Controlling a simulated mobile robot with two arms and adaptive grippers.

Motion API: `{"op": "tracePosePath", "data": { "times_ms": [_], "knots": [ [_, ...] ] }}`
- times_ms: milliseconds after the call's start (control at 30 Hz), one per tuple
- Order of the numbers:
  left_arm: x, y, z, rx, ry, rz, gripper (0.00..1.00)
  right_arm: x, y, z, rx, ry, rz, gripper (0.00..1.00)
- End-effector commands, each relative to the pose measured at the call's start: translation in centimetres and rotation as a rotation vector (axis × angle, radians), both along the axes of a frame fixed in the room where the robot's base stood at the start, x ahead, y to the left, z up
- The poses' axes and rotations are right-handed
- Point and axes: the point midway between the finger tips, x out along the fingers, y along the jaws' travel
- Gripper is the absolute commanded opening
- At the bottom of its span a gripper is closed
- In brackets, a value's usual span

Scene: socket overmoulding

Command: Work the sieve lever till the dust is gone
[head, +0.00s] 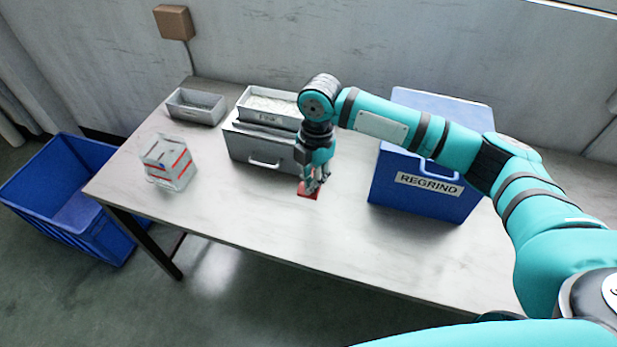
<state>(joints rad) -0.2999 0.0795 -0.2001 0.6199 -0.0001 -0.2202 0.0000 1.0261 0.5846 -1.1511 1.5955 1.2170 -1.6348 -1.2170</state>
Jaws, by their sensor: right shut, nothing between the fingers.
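The sieve (247,142) is a grey metal box with a handle on its front, standing at the back middle of the table. Its open top tray (262,104) holds pale material; whether dust is in it is too small to tell. A flat red piece (308,195) shows just in front of the sieve's right end; I cannot tell whether it is the lever's end. My right gripper (313,188) points down over the red piece, shut and empty, partly covering it. I cannot tell whether they touch. My right arm hides the sieve's right end. My left gripper is out of view.
A blue REGRIND box (415,205) stands to the right, under my right forearm. A small grey tray (196,106) and a clear container with red marks (170,165) are to the left. A blue bin (75,195) stands on the floor. The table's front (300,240) is clear.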

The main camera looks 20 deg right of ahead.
Motion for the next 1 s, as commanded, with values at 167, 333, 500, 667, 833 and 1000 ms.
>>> {"op": "tracePosePath", "data": {
  "times_ms": [167, 333, 500, 667, 833, 1000],
  "knots": [
    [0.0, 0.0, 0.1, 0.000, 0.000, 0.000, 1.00, -0.1, 0.1, 0.0, 0.002, 0.003, 0.002, 0.00],
    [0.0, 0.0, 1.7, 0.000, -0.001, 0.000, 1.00, 0.7, -1.3, 0.9, 0.000, 0.003, -0.004, 0.00],
    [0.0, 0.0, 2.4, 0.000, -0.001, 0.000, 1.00, 1.5, -2.6, 1.1, -0.001, 0.003, -0.001, 0.00],
    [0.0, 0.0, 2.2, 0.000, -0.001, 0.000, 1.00, 1.5, -2.6, 0.9, -0.001, 0.002, 0.000, 0.00],
    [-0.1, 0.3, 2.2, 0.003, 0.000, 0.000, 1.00, 1.6, -2.6, 1.5, 0.001, -0.001, 0.000, 0.00],
    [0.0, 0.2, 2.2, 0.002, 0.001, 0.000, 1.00, 1.8, -2.8, 4.1, 0.001, -0.003, 0.001, 0.00]
  ]
}}
